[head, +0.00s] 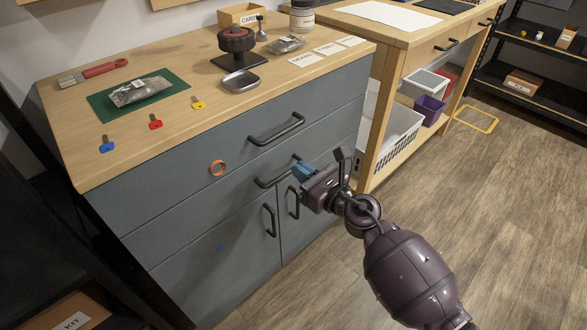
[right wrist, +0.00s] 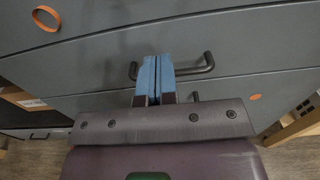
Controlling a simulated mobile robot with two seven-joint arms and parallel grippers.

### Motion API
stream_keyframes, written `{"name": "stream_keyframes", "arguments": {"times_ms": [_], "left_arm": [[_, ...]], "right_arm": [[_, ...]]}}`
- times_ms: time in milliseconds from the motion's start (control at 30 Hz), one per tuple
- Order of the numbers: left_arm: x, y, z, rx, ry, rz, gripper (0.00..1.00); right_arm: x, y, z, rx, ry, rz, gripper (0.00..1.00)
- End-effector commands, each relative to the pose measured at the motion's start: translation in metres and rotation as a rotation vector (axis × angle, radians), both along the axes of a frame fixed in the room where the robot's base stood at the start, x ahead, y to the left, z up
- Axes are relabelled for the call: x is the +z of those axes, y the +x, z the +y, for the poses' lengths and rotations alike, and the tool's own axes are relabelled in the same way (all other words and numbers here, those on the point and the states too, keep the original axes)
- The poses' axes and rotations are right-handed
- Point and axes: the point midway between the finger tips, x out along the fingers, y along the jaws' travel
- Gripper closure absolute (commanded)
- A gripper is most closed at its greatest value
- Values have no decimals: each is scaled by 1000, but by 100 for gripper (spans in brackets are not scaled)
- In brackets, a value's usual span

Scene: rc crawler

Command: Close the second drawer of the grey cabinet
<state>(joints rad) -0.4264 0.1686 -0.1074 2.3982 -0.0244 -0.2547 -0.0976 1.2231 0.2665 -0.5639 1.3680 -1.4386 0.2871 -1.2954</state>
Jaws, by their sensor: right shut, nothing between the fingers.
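The grey cabinet (head: 180,205) stands under a wooden top, with two wide drawers above a pair of doors. The second drawer (head: 200,218) looks about flush with the front around it; a small gap cannot be ruled out. Its black bar handle (head: 262,184) is partly hidden by my right gripper (head: 299,168). That gripper's blue fingers are shut together and empty, at the handle. In the right wrist view the fingers (right wrist: 155,78) overlap the handle (right wrist: 203,67); whether they touch it or the drawer front, I cannot tell. My left gripper is not in view.
The top drawer's handle (head: 277,130) is just above, and the door handles (head: 270,220) are just below. On the cabinet top lie keys, a green mat (head: 106,105) and a metal tray (head: 262,78). A wooden workbench (head: 378,115) stands at right. Wooden floor (head: 490,200) is open there.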

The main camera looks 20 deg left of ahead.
Motion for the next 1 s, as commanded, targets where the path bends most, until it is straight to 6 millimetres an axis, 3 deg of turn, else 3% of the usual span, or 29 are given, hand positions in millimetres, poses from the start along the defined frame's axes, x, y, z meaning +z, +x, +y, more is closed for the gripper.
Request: {"name": "stream_keyframes", "arguments": {"times_ms": [300, 500, 1000], "left_arm": [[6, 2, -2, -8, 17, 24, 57], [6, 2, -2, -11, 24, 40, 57], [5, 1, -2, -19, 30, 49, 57]], "right_arm": [[2, -28, -55, -2, -1, -2, 100], [1, -41, -79, 0, 0, 0, 100], [0, -47, -90, 0, 0, 1, 100]]}}
